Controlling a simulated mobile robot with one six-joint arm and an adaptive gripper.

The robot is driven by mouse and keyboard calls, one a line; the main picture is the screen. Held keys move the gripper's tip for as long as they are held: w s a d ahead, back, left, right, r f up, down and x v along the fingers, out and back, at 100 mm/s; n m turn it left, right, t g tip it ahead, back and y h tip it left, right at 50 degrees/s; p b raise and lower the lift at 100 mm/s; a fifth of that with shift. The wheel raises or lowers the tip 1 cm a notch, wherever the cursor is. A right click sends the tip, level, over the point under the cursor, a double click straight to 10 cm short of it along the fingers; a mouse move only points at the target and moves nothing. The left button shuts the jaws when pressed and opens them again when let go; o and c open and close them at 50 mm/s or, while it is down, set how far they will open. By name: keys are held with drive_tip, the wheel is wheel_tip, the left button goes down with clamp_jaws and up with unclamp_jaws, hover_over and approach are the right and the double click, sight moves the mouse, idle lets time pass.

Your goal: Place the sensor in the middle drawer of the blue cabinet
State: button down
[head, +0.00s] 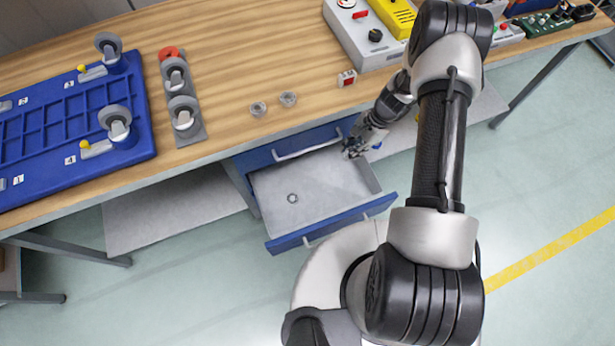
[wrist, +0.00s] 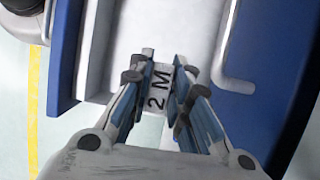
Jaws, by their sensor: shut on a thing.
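My gripper (wrist: 160,72) is shut on a small light-coloured piece with the dark marks "2 M", the sensor (wrist: 158,95). The fingers hide its sides. In the head view my gripper (head: 354,147) is over the right back part of the pulled-out drawer, and the sensor cannot be made out clearly there. The open drawer (head: 325,180) of the blue cabinet (head: 243,182) has a pale grey inside and a blue front. A closed blue drawer front with a pale handle (head: 307,147) is above it. A small grey ring (head: 292,198) lies on the open drawer's floor.
The wooden bench top (head: 235,65) is above the cabinet. It carries two small round metal parts, a small red-and-white block (head: 347,78), a blue caster plate (head: 60,130) and a grey control box (head: 365,40). The closed drawer's handle (wrist: 235,75) is close to my gripper.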

drive_tip(key=b, duration=0.3)
approach(330, 186)
drive_tip(key=f+b, duration=0.1)
drive_tip(key=d+f+b, duration=0.1)
drive_tip(key=b, duration=0.1)
drive_tip(key=f+b, duration=0.1)
drive_tip(key=b, duration=0.1)
drive_tip(key=shift+w+d+f, duration=0.3)
drive_tip(key=shift+w+d, duration=0.05)
drive_tip(key=shift+d, duration=0.05)
drive_tip(key=a, duration=0.2)
drive_tip(key=s+a+b, duration=0.1)
drive_tip(key=a, duration=0.1)
drive_tip(key=shift+s, duration=0.2)
drive_tip(key=shift+f+b, duration=0.35)
drive_tip(key=shift+f, duration=0.3)
drive_tip(key=shift+d, duration=0.1)
drive_tip(key=shift+f, duration=0.15)
drive_tip(key=c, duration=1.5)
unclamp_jaws()
